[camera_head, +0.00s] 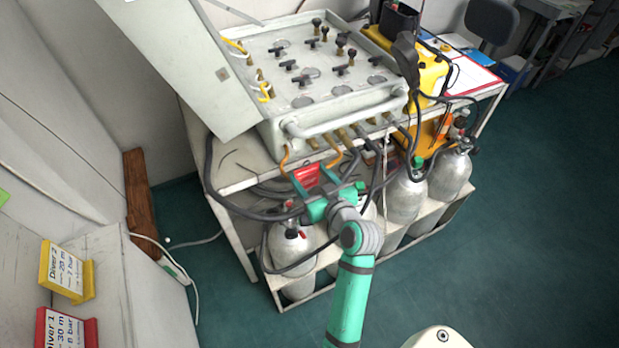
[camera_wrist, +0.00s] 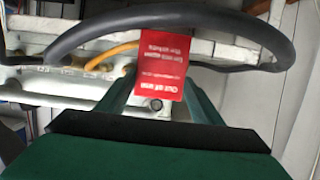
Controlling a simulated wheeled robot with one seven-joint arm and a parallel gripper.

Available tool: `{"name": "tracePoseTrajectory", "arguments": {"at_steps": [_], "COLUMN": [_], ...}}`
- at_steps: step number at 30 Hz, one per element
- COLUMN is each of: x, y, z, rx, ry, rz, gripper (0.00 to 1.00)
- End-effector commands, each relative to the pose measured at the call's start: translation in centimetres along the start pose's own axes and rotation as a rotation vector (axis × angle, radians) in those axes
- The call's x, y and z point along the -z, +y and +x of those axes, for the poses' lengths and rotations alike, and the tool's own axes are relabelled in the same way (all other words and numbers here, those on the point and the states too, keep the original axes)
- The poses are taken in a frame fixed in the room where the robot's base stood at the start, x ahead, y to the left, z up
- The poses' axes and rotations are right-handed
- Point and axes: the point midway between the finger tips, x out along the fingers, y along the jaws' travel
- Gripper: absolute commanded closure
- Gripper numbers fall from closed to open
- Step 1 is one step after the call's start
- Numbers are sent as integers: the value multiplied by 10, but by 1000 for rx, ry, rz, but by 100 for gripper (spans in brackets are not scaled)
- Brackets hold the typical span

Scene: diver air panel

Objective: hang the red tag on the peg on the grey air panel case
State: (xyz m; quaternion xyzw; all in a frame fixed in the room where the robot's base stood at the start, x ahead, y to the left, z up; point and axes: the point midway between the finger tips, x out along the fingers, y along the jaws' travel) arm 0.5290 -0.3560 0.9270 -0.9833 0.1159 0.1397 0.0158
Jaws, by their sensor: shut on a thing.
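The grey air panel case (camera_head: 262,75) stands on the white bench with its lid open at the left and black valve knobs on its face. My gripper (camera_head: 309,180) is in front of and below the case's front edge. It is shut on the red tag (camera_head: 305,171). In the wrist view the red tag (camera_wrist: 162,62) stands up between the green fingers, its white lettering upside down. The tag's gripped lower part is hidden. I cannot make out the peg for certain in either view.
Orange and dark hoses (camera_wrist: 190,18) loop from the case front close around my gripper. Grey gas cylinders (camera_head: 405,196) stand on the rack below. A yellow unit (camera_head: 432,75) is right of the case. Yellow and red diver signs (camera_head: 66,270) stand at lower left. Floor at right is clear.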

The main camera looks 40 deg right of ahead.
Motion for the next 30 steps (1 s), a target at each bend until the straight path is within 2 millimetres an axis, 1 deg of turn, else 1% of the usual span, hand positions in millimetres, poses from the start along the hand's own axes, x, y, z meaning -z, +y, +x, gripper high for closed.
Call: {"name": "tracePoseTrajectory", "arguments": {"at_steps": [1, 5, 30], "x": [-4, -6, 2], "y": [-2, -2, -2], "z": [1, 3, 36], "rx": [0, -1, 0], "ry": [0, 2, 1], "rz": [0, 0, 1], "gripper": [61, 61, 61]}}
